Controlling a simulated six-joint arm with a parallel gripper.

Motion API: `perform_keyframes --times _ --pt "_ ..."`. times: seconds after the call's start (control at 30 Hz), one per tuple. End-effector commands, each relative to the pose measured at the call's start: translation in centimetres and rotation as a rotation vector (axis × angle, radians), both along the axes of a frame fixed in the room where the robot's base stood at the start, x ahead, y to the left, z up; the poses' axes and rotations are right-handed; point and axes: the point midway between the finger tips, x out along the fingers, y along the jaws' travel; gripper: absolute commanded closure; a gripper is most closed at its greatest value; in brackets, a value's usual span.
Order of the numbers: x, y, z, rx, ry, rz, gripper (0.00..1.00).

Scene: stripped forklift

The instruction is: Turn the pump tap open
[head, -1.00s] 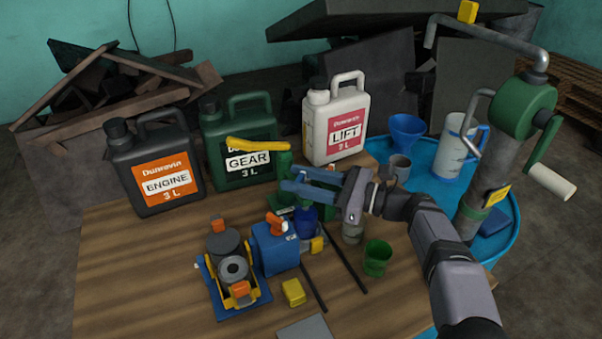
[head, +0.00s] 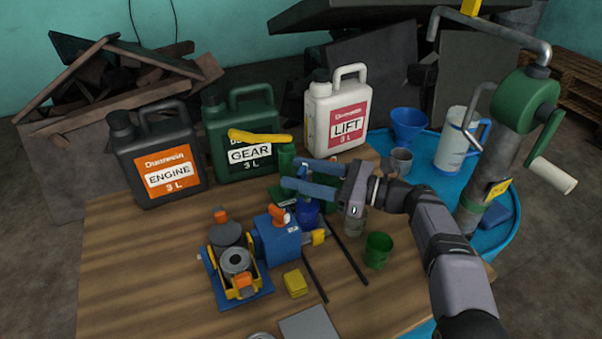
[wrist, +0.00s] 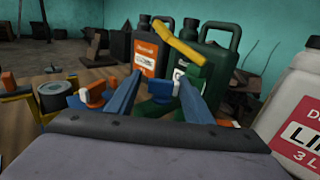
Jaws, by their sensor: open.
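An orange tap-like handle (head: 279,214) stands on top of a blue block-shaped unit (head: 278,240) on the table. It also shows just left of my fingers in the wrist view (wrist: 97,87). A green stand (head: 286,158) with a long yellow lever (head: 258,136) is behind it. I cannot tell for certain which part is the pump tap. My gripper (head: 291,172) is open and empty, its blue fingers pointing left above the back of the blue unit, by the green stand. In the wrist view my gripper (wrist: 159,82) has green parts between and beyond its fingers.
Black (head: 160,160), green (head: 238,118) and white (head: 337,110) canisters line the table's back. A blue-yellow assembly (head: 236,270), a yellow block (head: 295,283), dark rods and a green cup (head: 378,250) are in front. A green crank pump (head: 526,100) stands at right by a blue drum top (head: 432,172).

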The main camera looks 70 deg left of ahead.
Motion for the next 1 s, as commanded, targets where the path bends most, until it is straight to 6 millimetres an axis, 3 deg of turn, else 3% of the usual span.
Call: perform_keyframes --times 0.5,0.93,1.0 --pt "4.3 -4.2 -0.2 -0.001 -0.001 0.001 0.53" --pt "4.9 -5.0 -0.1 -0.002 -0.001 0.004 0.53" --pt "4.9 -5.0 0.0 -0.003 0.000 0.003 0.67"
